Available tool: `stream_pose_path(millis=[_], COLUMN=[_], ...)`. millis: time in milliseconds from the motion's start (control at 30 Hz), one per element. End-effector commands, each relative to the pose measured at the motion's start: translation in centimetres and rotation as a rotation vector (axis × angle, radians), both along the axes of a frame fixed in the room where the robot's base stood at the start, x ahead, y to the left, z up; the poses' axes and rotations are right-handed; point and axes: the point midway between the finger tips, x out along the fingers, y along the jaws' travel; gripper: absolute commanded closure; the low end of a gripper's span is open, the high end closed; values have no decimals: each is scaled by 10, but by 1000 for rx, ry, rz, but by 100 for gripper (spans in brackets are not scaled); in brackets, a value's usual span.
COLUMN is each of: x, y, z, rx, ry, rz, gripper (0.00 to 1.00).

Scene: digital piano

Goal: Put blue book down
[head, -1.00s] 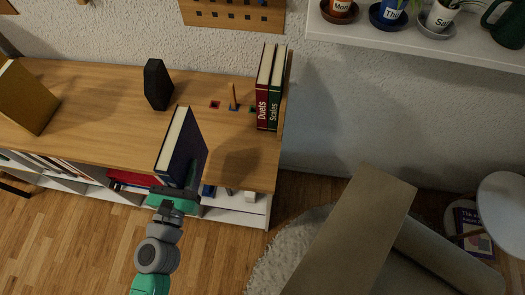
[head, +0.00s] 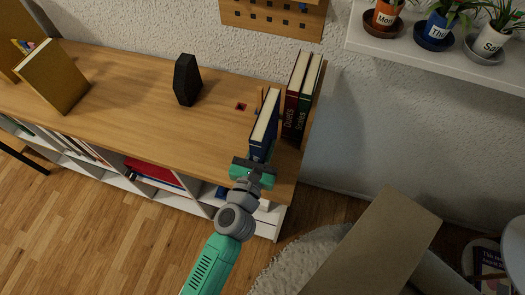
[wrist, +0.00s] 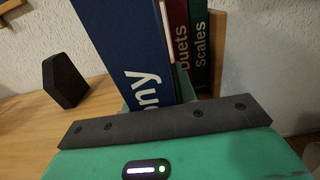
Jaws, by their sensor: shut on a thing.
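The blue book (head: 262,140) stands upright at the right end of the wooden shelf top (head: 140,85). Its spine, with large white letters, fills the middle of the wrist view (wrist: 130,45). My gripper (head: 254,166) is shut on the lower part of its spine side. The red Duets book (head: 293,108) and the green Scales book (head: 306,103) stand upright just right of it, and also show in the wrist view (wrist: 179,35). A narrow gap or none lies between blue and red; I cannot tell. The blue book's bottom edge is hidden, so contact with the shelf is unclear.
A black speaker-like block (head: 187,80) stands left of the books, and a yellow book (head: 53,77) leans farther left. A small red square (head: 241,106) marks the shelf top. The shelf between them is clear. A wall shelf with potted plants (head: 437,35) is above right.

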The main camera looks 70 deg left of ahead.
Motion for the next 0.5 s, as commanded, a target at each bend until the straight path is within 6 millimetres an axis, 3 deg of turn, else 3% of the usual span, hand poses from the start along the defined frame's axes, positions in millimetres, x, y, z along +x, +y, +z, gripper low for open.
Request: stream_pose_path(millis=[33, 67, 467, 500], x=[-1, -1, 0, 0], y=[1, 0, 0, 0], z=[-13, -15, -17, -16], rx=[2, 2, 2, 1], ry=[-1, -2, -2, -1], rz=[1, 1, -2, -1], gripper=[100, 100, 100, 65])
